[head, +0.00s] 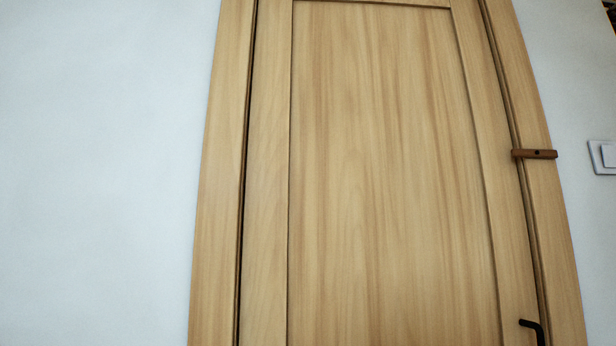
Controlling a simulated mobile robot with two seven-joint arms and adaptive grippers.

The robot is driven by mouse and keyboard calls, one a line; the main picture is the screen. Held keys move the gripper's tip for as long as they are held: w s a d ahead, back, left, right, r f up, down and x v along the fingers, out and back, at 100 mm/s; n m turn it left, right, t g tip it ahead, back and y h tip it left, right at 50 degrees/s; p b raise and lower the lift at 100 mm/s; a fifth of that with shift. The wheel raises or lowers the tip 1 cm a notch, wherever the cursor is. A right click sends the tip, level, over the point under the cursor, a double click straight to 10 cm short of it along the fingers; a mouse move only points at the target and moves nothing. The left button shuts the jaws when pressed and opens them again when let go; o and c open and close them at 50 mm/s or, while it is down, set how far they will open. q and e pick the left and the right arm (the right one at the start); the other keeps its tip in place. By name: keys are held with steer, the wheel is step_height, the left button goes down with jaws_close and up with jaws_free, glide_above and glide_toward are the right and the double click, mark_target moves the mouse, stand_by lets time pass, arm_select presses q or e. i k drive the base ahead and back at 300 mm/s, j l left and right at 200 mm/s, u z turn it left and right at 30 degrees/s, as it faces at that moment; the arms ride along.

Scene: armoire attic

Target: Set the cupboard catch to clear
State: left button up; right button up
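A light wooden cupboard door (380,170) fills the middle of the head view and looks shut in its frame. A small brown wooden catch (540,154) sits on the right frame post. It lies about level, and its left end reaches across the gap over the door's right edge. A dark spot, like a screw, shows near its middle. A black door handle (532,325) shows at the bottom right of the door, partly cut off by the picture's edge. Neither of my grippers is in view.
A white wall (100,170) lies left of the door frame, bare where it shows. A pale wall switch (604,156) is on the wall right of the catch, cut off by the picture's edge. Nothing stands in front of the door in view.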

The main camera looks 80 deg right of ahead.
mark_target(530, 153)
steer(key=z, duration=3.6)
